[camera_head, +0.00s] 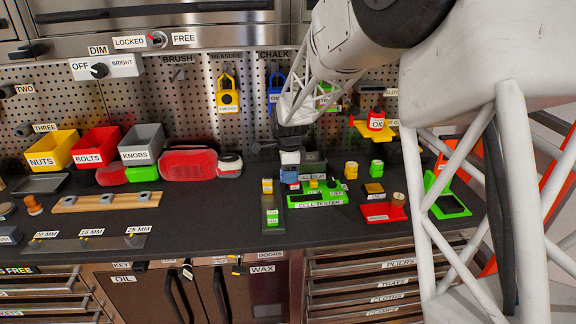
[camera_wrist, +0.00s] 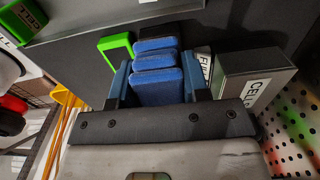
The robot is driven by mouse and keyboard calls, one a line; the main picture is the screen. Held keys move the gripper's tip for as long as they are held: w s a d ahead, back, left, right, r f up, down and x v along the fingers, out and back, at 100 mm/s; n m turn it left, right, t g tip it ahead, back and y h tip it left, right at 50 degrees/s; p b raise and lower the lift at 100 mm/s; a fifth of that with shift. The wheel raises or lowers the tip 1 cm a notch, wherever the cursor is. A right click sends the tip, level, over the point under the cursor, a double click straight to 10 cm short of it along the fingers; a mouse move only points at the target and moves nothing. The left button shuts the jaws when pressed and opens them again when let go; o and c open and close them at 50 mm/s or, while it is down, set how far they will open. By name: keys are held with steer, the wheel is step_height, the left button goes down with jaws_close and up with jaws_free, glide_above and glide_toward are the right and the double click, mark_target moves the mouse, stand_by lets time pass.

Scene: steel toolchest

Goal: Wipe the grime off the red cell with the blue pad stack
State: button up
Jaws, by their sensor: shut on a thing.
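My gripper (camera_head: 290,166) is low over the bench at the back of the green cell tester (camera_head: 318,199). It is shut on the blue pad stack (camera_wrist: 156,78), which shows as several blue layers between my fingers in the wrist view. In the head view a little blue of the stack (camera_head: 289,177) shows below my gripper. I cannot make out the red cell for certain; a tiny red patch (camera_head: 294,187) shows just below the pads, beside the tester. No grime can be made out. Whether the pads touch anything is unclear.
A grey box labelled CELL (camera_wrist: 255,92) stands close to the right of my fingers in the wrist view. A green frame (camera_wrist: 116,48) lies to the left.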

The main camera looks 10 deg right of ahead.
steer(key=shift+d, duration=0.9)
steer(key=shift+d+f, duration=0.15)
steer(key=shift+d, duration=0.05)
steer(key=shift+d+r, duration=0.2)
steer(key=shift+d, duration=0.35)
steer(key=shift+d+f, duration=0.1)
steer(key=shift+d, duration=0.15)
steer(key=shift+a, duration=2.2)
steer(key=shift+d+r, duration=0.1)
steer(key=shift+r, duration=4.1)
steer(key=shift+f, duration=0.15)
